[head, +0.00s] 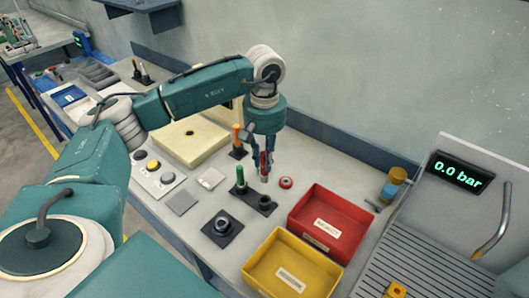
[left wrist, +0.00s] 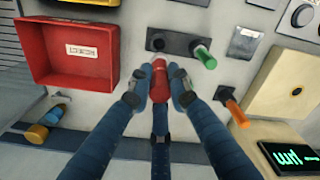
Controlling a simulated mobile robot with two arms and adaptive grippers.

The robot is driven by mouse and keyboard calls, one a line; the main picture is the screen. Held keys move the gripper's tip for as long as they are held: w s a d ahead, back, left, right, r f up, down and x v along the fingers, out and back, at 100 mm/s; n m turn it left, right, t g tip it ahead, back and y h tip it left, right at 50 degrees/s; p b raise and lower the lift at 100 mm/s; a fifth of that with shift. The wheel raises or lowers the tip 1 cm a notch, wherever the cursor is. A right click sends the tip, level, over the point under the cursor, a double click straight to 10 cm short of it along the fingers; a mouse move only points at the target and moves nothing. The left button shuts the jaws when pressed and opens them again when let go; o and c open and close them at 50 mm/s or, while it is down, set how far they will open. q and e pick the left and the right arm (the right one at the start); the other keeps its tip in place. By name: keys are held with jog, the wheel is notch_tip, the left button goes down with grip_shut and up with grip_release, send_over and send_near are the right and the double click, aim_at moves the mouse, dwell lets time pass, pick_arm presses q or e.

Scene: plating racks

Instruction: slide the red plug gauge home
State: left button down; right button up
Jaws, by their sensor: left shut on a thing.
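In the left wrist view the red plug gauge (left wrist: 158,78) sits between the fingertips of my left gripper (left wrist: 159,90). A dark block (head: 254,200) below it holds a green-handled gauge (head: 240,180) at one end and has a round socket (head: 265,202) at the other. My right gripper is not in view.
An orange-handled gauge (head: 236,136) stands behind the block. A display (head: 458,172) reads 0.0 bar.

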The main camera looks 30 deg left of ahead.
aim_at(265, 181)
pick_arm(q)
jog(key=shift+s+d, duration=0.1)
jog(key=shift+f, duration=0.15)
notch_tip(265, 181, down, 8)
jog(key=b, duration=0.7)
jog(key=shift+f, duration=0.15)
dwell(0.5)
jog(key=shift+f+b, duration=0.1)
jog(key=shift+b, duration=0.2)
jog(key=shift+f+b, duration=1.4)
jog(key=shift+f, duration=0.25)
dwell(0.4)
